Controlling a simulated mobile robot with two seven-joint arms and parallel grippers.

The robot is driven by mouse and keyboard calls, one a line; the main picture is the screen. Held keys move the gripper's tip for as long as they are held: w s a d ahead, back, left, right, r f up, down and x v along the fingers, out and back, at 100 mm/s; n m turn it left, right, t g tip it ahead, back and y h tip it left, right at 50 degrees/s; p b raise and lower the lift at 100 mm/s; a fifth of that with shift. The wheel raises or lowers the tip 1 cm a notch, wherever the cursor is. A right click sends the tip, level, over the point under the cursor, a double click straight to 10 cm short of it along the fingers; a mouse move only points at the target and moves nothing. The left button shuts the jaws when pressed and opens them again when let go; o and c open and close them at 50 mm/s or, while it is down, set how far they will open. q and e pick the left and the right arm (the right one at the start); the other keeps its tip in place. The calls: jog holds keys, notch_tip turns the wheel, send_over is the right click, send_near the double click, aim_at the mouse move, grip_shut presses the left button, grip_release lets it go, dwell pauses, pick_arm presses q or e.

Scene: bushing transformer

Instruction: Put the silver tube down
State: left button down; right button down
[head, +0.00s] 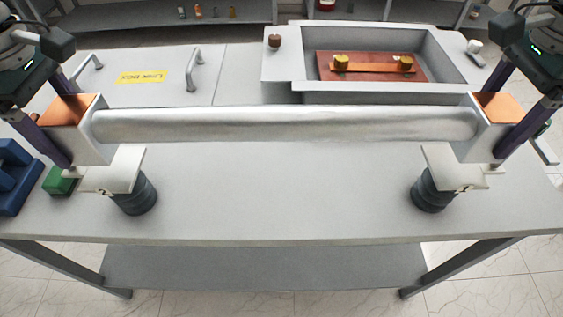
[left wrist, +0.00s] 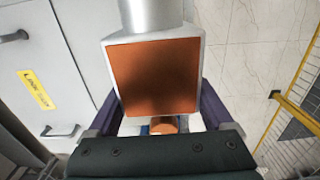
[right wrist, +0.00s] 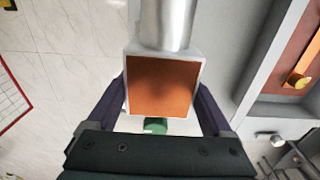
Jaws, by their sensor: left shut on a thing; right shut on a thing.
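The silver tube (head: 285,124) runs level across the head view, with a white block at each end that has an orange top face. My left gripper (head: 70,128) is shut on the left end block, and its orange face fills the middle of the left wrist view (left wrist: 155,78). My right gripper (head: 505,124) is shut on the right end block, whose orange face also shows in the right wrist view (right wrist: 163,87). Below the ends are two dark ribbed bushings with white plates on top, the left one (head: 134,197) and the right one (head: 432,192). Whether the blocks touch the plates I cannot tell.
A grey table (head: 280,190) lies under the tube, its middle clear. Behind is a grey basin (head: 437,52) holding a red-brown plate. A white cover with a yellow label (head: 141,76) and handles is at the back left. Blue (head: 12,175) and green (head: 59,181) blocks lie at the left edge.

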aim_at(50, 111)
pick_arm(q)
jog(key=shift+f, duration=0.1)
